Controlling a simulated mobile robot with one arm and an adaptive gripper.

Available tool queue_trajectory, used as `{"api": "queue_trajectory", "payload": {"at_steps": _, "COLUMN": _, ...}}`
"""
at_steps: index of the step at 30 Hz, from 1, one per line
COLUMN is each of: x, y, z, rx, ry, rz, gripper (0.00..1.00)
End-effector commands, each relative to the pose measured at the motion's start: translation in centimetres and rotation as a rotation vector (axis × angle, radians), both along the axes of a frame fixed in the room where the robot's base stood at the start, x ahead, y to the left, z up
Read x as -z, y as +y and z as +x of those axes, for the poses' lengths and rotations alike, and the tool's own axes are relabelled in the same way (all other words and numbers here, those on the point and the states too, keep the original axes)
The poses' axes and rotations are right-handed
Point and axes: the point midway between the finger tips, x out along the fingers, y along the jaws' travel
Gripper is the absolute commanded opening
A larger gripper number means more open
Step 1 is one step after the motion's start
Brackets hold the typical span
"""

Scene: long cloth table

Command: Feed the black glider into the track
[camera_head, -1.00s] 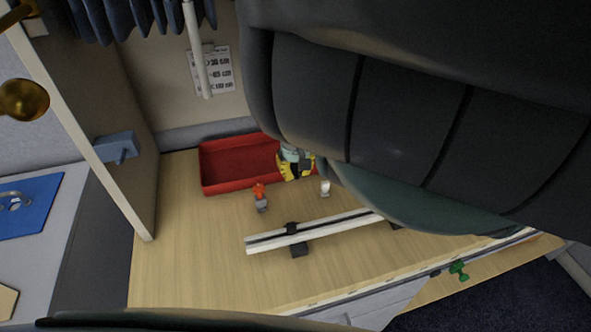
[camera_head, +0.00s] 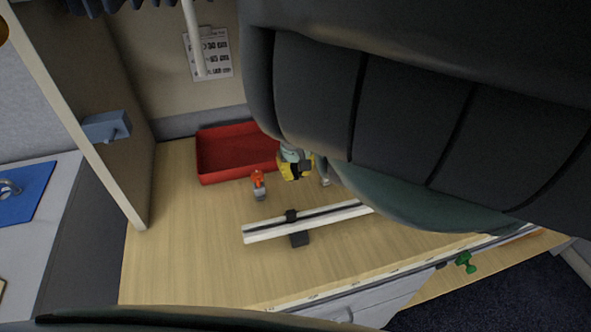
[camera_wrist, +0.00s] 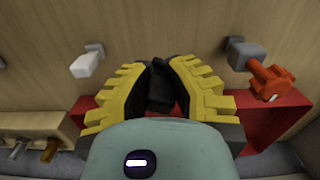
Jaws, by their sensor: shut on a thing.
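My gripper (camera_head: 306,166) has yellow fingers and is shut on a dark piece, apparently the black glider (camera_wrist: 160,92), between its black pads in the wrist view. Much of the piece is hidden by the fingers. In the head view the gripper is at the front right edge of the red tray, behind the track and apart from it. The track (camera_head: 338,214) is a pale rail with a dark slot along it, on a dark foot. My arm hides the track's right end.
A red-knobbed piece (camera_head: 258,184) stands between the tray (camera_head: 217,174) and the track. A white-knobbed piece (camera_wrist: 88,62) stands near the gripper. The wooden top is clear left of the track. A tall panel (camera_head: 105,150) closes the left side. A green-handled piece (camera_head: 464,261) is at the front edge.

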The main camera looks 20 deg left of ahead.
Motion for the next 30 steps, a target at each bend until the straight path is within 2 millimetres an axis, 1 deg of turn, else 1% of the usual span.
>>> {"api": "queue_trajectory", "payload": {"at_steps": 1, "x": 0.5, "y": 0.0, "z": 0.0, "rx": -0.001, "ry": 0.000, "rz": 0.000, "gripper": 0.00}}
{"api": "queue_trajectory", "payload": {"at_steps": 30, "x": 5.0, "y": 0.0, "z": 0.0, "rx": -0.002, "ry": 0.000, "rz": 0.000, "gripper": 0.00}}
